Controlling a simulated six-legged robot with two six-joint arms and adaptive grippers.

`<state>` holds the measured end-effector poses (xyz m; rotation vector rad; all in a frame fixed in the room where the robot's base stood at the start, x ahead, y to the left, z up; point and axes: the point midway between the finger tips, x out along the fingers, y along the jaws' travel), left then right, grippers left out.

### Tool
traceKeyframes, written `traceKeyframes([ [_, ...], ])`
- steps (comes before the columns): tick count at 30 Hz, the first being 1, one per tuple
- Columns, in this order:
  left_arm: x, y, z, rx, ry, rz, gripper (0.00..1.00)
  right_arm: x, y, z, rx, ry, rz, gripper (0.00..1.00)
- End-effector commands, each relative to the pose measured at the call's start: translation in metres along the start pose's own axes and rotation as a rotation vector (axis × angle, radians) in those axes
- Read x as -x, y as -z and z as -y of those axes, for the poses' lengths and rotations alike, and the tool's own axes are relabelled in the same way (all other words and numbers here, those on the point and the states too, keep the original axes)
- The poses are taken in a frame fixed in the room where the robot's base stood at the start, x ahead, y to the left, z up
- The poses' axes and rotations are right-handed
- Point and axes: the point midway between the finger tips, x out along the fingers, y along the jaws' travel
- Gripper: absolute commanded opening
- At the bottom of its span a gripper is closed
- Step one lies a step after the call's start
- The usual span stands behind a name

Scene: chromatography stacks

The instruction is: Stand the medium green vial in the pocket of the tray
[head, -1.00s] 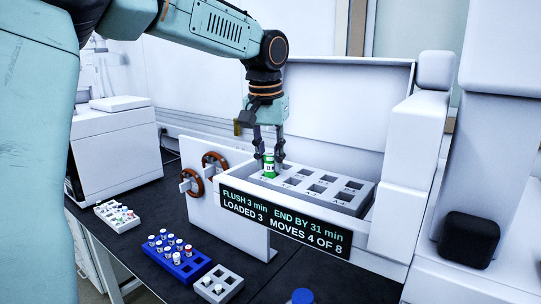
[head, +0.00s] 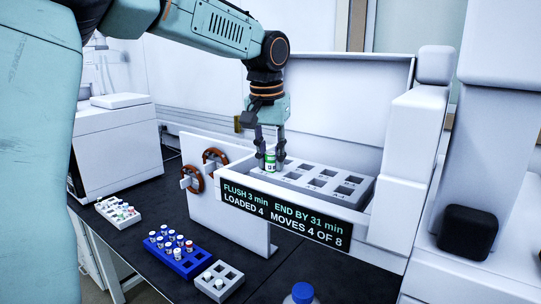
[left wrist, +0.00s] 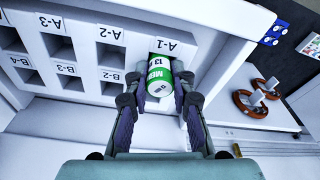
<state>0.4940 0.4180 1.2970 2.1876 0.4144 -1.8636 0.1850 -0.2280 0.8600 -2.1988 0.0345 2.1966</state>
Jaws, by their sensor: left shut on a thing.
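The green vial (head: 270,162) has a white cap and a white label band, and stands upright at the near left corner of the grey tray (head: 326,195). In the left wrist view the vial (left wrist: 158,75) sits at the pocket beside the A-1 label, its lower part hidden by the pocket. My left gripper (head: 270,154) comes down from above with its fingers shut on the vial; the fingers (left wrist: 159,102) flank it in the left wrist view. My right gripper is not in view.
The tray's other visible pockets are empty. A front display (head: 284,215) reads LOADED 4, MOVES 4 OF 8. A blue rack (head: 195,265) with several vials, a grey rack (head: 232,277) and a white rack (head: 103,205) stand on the dark bench. White walls flank the tray.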

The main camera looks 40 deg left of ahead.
Motion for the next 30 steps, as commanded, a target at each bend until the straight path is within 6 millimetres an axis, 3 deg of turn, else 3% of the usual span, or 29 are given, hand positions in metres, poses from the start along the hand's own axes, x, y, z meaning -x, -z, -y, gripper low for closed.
traceKeyframes([
  [1,-0.0003,0.0,0.0,0.0,0.0,0.0,0.0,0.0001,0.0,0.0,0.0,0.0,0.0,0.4],
  [2,-0.0003,0.0,0.0,0.0,0.0,0.0,0.24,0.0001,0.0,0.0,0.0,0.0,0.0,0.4],
  [11,-0.0005,-0.0001,0.0,0.0,0.0,0.001,0.5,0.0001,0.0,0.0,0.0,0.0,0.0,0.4],
  [17,-0.0003,0.0,0.0,0.0,0.0,0.001,0.5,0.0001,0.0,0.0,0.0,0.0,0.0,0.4],
  [24,-0.0002,0.0,0.0001,0.0,0.0,0.001,0.69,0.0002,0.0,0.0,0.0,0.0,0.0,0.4],
  [30,-0.0001,0.0001,0.0001,0.0,0.0,0.0,0.69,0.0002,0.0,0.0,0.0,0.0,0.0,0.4],
])
